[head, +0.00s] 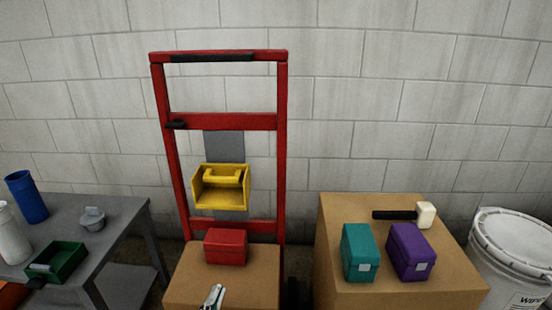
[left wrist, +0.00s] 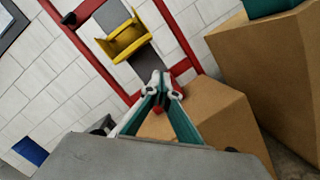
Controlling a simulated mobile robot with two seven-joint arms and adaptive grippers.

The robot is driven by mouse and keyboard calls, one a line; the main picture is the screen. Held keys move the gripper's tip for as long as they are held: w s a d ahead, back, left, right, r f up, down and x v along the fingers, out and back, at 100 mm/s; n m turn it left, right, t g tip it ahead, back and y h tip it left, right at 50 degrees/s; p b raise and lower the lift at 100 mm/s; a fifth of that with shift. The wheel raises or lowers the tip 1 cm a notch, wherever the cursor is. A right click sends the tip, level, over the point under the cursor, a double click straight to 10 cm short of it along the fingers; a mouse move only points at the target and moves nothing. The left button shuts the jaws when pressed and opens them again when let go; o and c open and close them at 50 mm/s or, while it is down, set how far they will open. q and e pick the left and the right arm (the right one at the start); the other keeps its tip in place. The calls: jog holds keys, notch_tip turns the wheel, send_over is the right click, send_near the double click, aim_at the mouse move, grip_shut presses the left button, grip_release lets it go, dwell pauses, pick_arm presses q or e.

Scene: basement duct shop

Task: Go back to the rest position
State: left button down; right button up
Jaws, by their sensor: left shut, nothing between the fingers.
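My left gripper (head: 213,297) shows at the bottom edge of the head view, in front of the cardboard box with the red box on it. In the left wrist view its fingers (left wrist: 160,85) are closed together with nothing held between them. A small red box (head: 226,247) sits on the cardboard box (head: 185,280) in front of the red hand truck (head: 283,150). A sliver of red shows behind the fingertips in the left wrist view. My right gripper is in neither view.
A yellow bin (head: 220,200) hangs on the hand truck. Teal (head: 358,252) and purple (head: 410,250) boxes and a mallet (head: 424,215) lie on the right carton (head: 335,205). A grey table (head: 125,215) at left holds bottles and a green bin (head: 60,265). A white bucket (head: 510,255) stands right.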

pick_arm(q)
jog(key=s+d+r+m+h+p, duration=0.1)
jog(key=s+r+m+h+p, duration=0.1)
jog(key=s+r+m+p, duration=0.45)
jog(key=s+f+m+g+p, duration=0.25)
jog(key=s+m, duration=0.45)
jog(key=m, duration=0.4)
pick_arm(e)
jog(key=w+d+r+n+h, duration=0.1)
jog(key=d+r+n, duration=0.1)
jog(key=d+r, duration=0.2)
pick_arm(q)
jog(key=s+a+f+m+g+y+p, duration=0.1)
jog(key=s+a+f+m+g+p, duration=0.2)
jog(key=s+m, duration=0.2)
jog(key=s+a+f+m+g+y+p, duration=0.2)
jog(key=s+m, duration=0.4)
jog(key=s, duration=0.6)
notch_tip(320, 180, down, 2)
jog(key=shift+a+f+g+p, duration=0.15)
jog(key=shift+a+g+p, duration=0.4)
jog(key=shift+a+p, duration=0.4)
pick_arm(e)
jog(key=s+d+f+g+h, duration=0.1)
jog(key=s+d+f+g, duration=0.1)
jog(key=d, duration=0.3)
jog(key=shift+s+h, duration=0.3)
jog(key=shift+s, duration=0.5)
